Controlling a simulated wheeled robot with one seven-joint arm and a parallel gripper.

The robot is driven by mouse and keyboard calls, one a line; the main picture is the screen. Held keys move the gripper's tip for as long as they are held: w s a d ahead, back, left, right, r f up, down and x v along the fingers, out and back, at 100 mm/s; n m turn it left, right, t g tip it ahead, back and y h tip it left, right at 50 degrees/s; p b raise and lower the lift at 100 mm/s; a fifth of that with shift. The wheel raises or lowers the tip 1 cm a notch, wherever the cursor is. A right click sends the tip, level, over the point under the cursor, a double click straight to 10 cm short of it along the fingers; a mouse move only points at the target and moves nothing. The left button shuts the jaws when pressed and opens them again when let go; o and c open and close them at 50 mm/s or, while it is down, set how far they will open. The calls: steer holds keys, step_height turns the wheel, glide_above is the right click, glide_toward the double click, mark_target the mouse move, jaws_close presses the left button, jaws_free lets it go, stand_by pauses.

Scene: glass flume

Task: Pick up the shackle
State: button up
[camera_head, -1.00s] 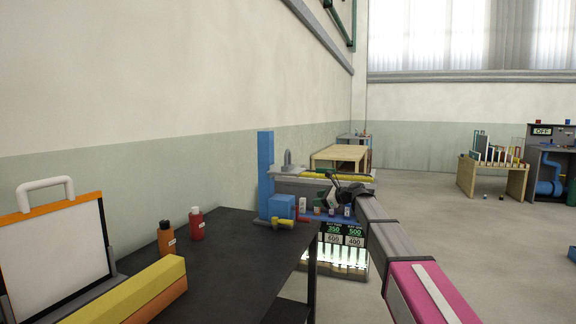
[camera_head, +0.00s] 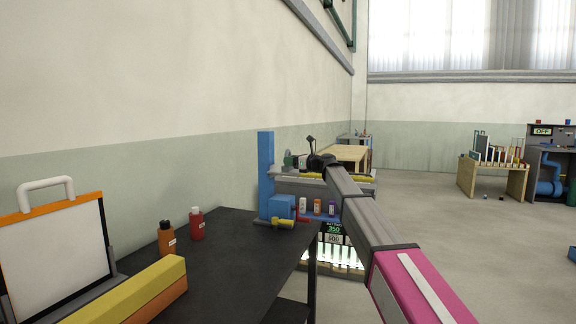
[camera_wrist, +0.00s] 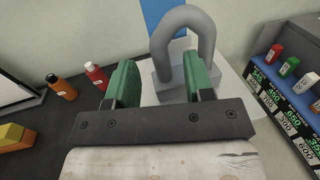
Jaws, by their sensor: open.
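The shackle (camera_wrist: 172,36) is a grey upright U-shaped loop on a pale grey block (camera_wrist: 168,90) in the wrist view. My gripper (camera_wrist: 160,72) is open, with a green finger on each side and nothing held. The loop stands ahead of the fingers and off to the right. Its left leg shows in the gap between them, and the right finger partly covers its right leg. Whether a finger touches it, I cannot tell. In the head view my arm's end is at the grey bench (camera_head: 300,186), and the shackle is mostly hidden there.
A blue post (camera_head: 266,172) stands beside the shackle. A dark table (camera_head: 225,255) at left holds orange (camera_head: 166,240) and red (camera_head: 197,225) bottles.

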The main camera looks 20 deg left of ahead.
mark_target(287, 150)
steer(key=x, duration=0.5)
steer(key=shift+r, duration=0.25)
jaws_close()
steer(key=shift+r, duration=0.1)
steer(key=shift+r, duration=0.55)
step_height(287, 150, up, 3)
steer(key=shift+w+f, duration=0.1)
steer(key=shift+f, duration=0.05)
steer(key=s+a+r, duration=0.7)
steer(key=s+a, duration=0.1)
steer(key=shift+s, duration=0.2)
